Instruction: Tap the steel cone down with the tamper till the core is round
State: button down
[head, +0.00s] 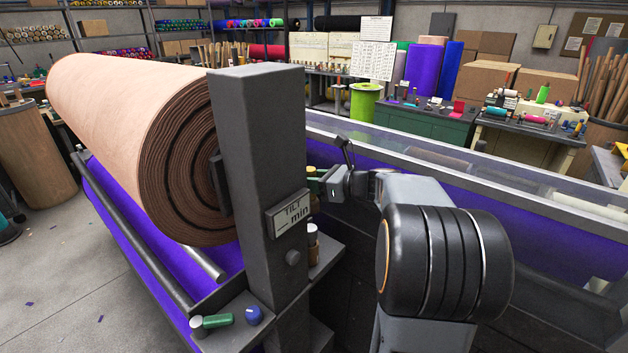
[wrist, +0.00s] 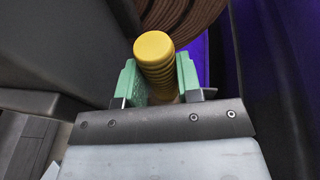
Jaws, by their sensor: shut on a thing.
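My gripper (wrist: 158,88) is shut on a yellow ribbed handle (wrist: 154,48), its green pads pressed against both sides. The handle looks like the tamper's; its working end is hidden. In the head view my gripper (head: 316,180) shows only in part, behind the dark post. The large peach felt roll (head: 130,120) lies to its left, with its brown spiral end face facing the post. Part of that brown end (wrist: 185,18) shows at the top of the wrist view. I cannot make out the steel cone or the core; the post covers the middle of the roll's end.
The thick dark post (head: 262,130) with a tilt plate (head: 289,213) stands between roll and arm. A ledge below bears a green-handled tool (head: 211,321) and a blue knob (head: 254,315). A clear panel (head: 450,160) runs behind my arm.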

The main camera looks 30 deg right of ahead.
aim_at(315, 199)
jog(key=shift+f, duration=0.1)
notch_tip(315, 199, down, 7)
jog(key=b, duration=0.5)
jog(key=shift+r, duration=0.55)
notch_tip(315, 199, up, 6)
jog(key=p, duration=0.6)
jog(key=shift+r, duration=0.1)
jog(key=shift+f+b, duration=0.4)
jog(key=shift+f, duration=0.1)
